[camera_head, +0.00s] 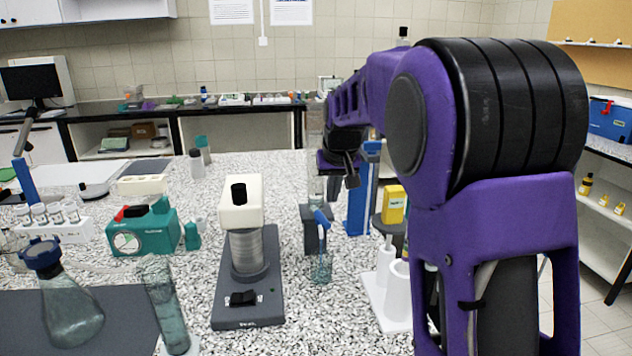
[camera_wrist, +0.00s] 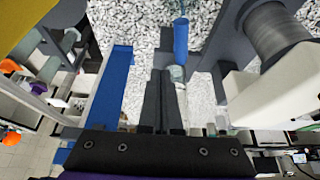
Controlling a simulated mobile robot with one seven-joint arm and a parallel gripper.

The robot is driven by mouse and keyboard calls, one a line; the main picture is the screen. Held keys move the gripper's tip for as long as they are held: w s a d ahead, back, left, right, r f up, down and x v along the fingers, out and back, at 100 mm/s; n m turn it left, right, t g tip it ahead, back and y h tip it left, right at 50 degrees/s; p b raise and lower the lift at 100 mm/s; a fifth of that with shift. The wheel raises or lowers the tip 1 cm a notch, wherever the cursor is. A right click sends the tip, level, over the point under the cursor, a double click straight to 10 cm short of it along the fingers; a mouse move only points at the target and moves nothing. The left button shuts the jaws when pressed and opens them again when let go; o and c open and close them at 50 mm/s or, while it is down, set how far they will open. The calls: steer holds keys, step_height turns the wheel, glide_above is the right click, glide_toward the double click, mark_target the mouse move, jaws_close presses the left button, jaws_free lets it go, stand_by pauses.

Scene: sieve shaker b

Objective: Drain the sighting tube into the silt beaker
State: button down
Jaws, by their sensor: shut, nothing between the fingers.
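The sighting tube (camera_head: 316,130) is a tall clear upright tube on a dark base block (camera_head: 311,238), just left of my gripper. A blue tap (camera_head: 321,218) sits at its foot; a blue part, probably this tap, shows in the wrist view (camera_wrist: 180,40). A small clear beaker (camera_head: 321,268), probably the silt beaker, stands on the bench below the tap. My gripper (camera_head: 352,178) is beside the tube and above the tap's level. Its dark fingers are together in the wrist view (camera_wrist: 163,75), with nothing between them. The liquid level in the tube cannot be told.
A sieve shaker (camera_head: 240,208) with a cream head stands close on the left. A blue upright stand (camera_head: 358,205) and a yellow-capped container (camera_head: 393,205) are close on the right. White cylinders (camera_head: 397,290) stand front right. The speckled bench is clear in front of the beaker.

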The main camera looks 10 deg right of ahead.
steer(key=s+a+f+b, duration=0.2)
steer(key=a+f+b, duration=0.2)
steer(key=a, duration=0.2)
steer(key=shift+s+a+f, duration=0.2)
steer(key=shift+s+a, duration=0.05)
steer(key=shift+a, duration=0.05)
stand_by(0.3)
steer(key=shift+d, duration=0.15)
steer(key=shift+w+d, duration=0.1)
steer(key=shift+d, duration=0.3)
steer(key=shift+d, duration=0.15)
steer(key=shift+w+d, duration=0.1)
steer(key=shift+d, duration=0.3)
